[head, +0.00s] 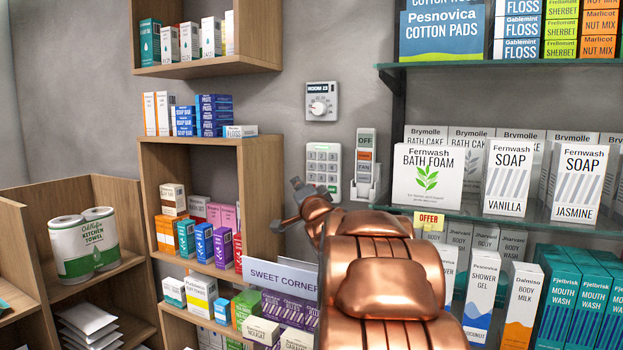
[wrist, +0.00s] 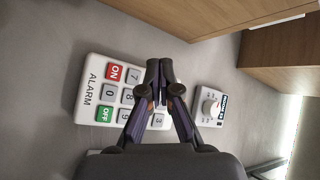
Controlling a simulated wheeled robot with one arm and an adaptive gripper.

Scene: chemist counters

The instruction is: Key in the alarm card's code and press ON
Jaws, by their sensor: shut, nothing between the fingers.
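The alarm keypad (head: 322,163) is a white panel on the grey wall, left of a remote-like device. In the wrist view the keypad (wrist: 88,110) is labelled ALARM, with a red ON key (wrist: 115,73), a green OFF key (wrist: 104,114) and grey number keys; 0, 7, 8 and 3 show. My gripper (wrist: 159,65) is shut and empty, in front of the keypad, hiding several middle keys. Whether it touches the panel I cannot tell. In the head view my gripper (head: 294,204) is beside the keypad's lower left, partly hidden by my copper arm. I cannot make out an alarm card.
A dial unit (head: 321,101) is above the keypad; it also shows in the wrist view (wrist: 208,107). A white remote (head: 364,160) sits in a wall holder at right. Wooden shelves (head: 203,141) with boxes stand left, and glass shelves (head: 500,65) with packed goods right.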

